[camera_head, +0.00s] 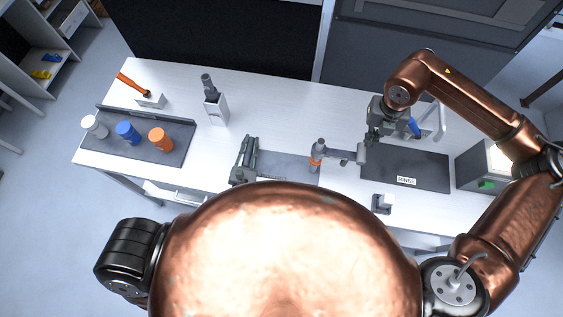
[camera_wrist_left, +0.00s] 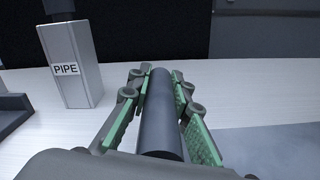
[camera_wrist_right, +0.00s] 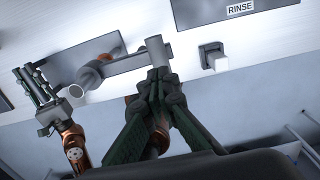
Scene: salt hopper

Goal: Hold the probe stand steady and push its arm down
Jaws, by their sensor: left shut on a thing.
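The probe stand has a grey post with an orange ring (camera_head: 317,158) and a grey arm (camera_head: 341,154) reaching right to an upright cylinder at its tip; the arm also shows in the right wrist view (camera_wrist_right: 127,65). My left gripper (camera_head: 246,150) is left of the post, shut on a dark grey cylinder (camera_wrist_left: 160,115). That cylinder is by the left edge of a grey plate under the stand; I cannot tell whether they are joined. My right gripper (camera_wrist_right: 158,78) has its fingers together, over or beside the arm's tip; contact is unclear.
A PIPE holder (camera_head: 216,110) stands behind my left gripper. A dark tray (camera_head: 181,135) with white, blue and orange pots is at left. A RINSE mat (camera_head: 425,166) and small white block (camera_head: 384,201) are at right. The table's back middle is clear.

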